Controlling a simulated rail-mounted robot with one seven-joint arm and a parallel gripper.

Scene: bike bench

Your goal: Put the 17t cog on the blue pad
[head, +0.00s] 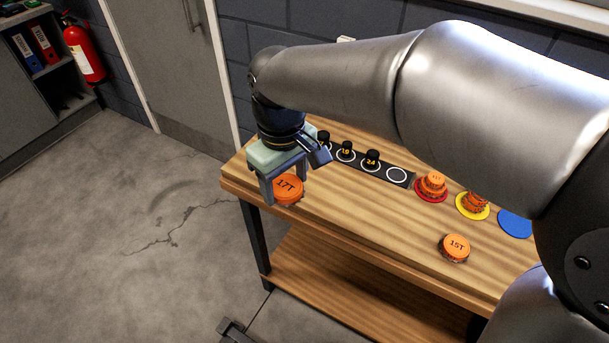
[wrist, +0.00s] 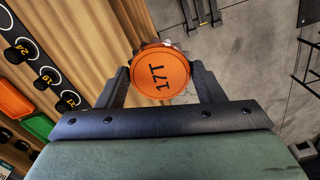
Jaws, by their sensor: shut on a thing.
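The orange 17T cog (head: 288,189) is between the fingers of my gripper (head: 284,188) at the left end of the bench. In the wrist view the 17T cog (wrist: 161,73) sits between both fingertips (wrist: 161,84), its label facing the camera. My gripper is shut on it. Whether the cog touches the bench top cannot be told. The blue pad (head: 515,223) lies on the bench at the right, bare where it shows; my arm is close to its right side in the picture. My gripper is far to the left of the pad.
An orange 15T cog (head: 455,247) lies near the front edge. A red pad (head: 431,195) and a yellow pad (head: 472,212) hold orange cogs. A dark strip (head: 398,182) with black-knobbed pieces runs along the back. The bench (head: 340,215) is clear in the middle front.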

